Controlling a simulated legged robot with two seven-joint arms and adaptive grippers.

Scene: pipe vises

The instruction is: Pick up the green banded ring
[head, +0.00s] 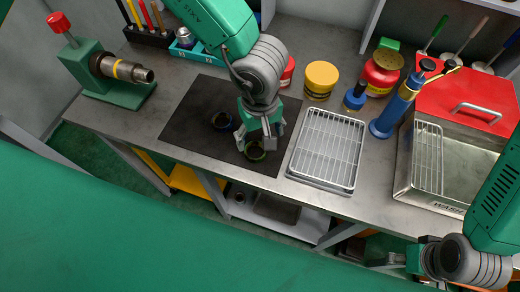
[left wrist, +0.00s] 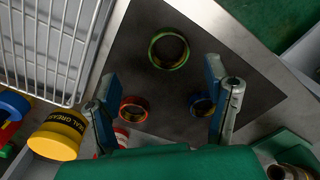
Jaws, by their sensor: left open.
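The green banded ring (head: 255,158) lies on the dark mat in the head view, just beyond my left gripper's fingertips. In the left wrist view the green banded ring (left wrist: 153,53) is whole and unobstructed, ahead of the fingertips. My left gripper (head: 257,145) points down over the mat, and its spread, empty fingers also show in the left wrist view (left wrist: 163,75). A blue banded ring (head: 222,127) lies to the left; a red banded ring (left wrist: 133,118) shows between the fingers. My right gripper (head: 385,259) is at the lower right, partly seen; its opening is unclear.
The dark mat (head: 190,125) lies on the grey bench. A wire rack (head: 327,150) stands right of it, with a red-lidded wash tank (head: 470,105) farther right. A green pipe vise (head: 110,75) is at the left. A yellow-lidded tub (head: 321,78) stands behind.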

